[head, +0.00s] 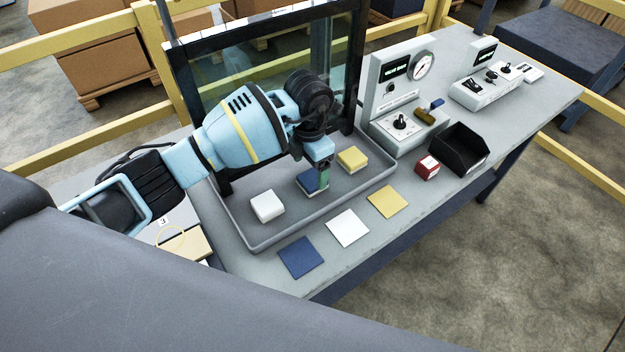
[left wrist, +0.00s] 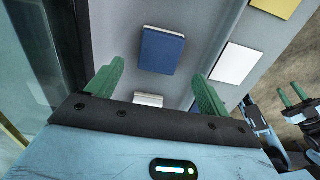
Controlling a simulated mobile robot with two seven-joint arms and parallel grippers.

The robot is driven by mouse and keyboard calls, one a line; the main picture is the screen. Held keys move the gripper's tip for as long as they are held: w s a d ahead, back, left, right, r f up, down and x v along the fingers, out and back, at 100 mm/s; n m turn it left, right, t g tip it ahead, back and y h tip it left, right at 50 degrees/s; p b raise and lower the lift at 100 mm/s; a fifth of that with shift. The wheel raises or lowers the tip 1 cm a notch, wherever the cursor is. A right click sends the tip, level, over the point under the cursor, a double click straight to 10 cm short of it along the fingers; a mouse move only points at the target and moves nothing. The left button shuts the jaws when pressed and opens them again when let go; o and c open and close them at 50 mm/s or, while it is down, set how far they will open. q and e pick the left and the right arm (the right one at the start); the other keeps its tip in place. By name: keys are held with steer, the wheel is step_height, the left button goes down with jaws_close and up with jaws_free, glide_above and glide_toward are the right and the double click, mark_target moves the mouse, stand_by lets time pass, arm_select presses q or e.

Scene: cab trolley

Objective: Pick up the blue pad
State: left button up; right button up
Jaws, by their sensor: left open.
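The blue pad (head: 306,181) sits in the grey tray (head: 262,243), between a white pad (head: 267,206) and a yellow pad (head: 352,159). In the head view my left gripper (head: 322,180) points down over the blue pad and partly hides it. In the left wrist view the blue pad (left wrist: 162,50) lies ahead of the open green fingers of the left gripper (left wrist: 156,88), with nothing between the fingertips. The white pad (left wrist: 148,99) is partly hidden by the gripper body. My right gripper (left wrist: 293,97) shows at the wrist view's right edge, its fingers apart and empty.
Flat blue (head: 297,257), white (head: 347,228) and yellow (head: 388,201) squares lie on the table in front of the tray. A dark glazed frame (head: 265,65) stands behind the tray. A red box (head: 427,168), a black bin (head: 459,150) and a gauge panel (head: 394,72) stand to the right.

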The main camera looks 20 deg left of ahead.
mark_target(312, 177)
arm_select(q)
steer(key=shift+f, duration=0.1)
steer(key=f, duration=0.5)
steer(key=shift+w+d, duration=0.15)
steer(key=shift+w, duration=0.25)
steer(key=shift+r, duration=0.1)
steer(key=c, duration=1.1)
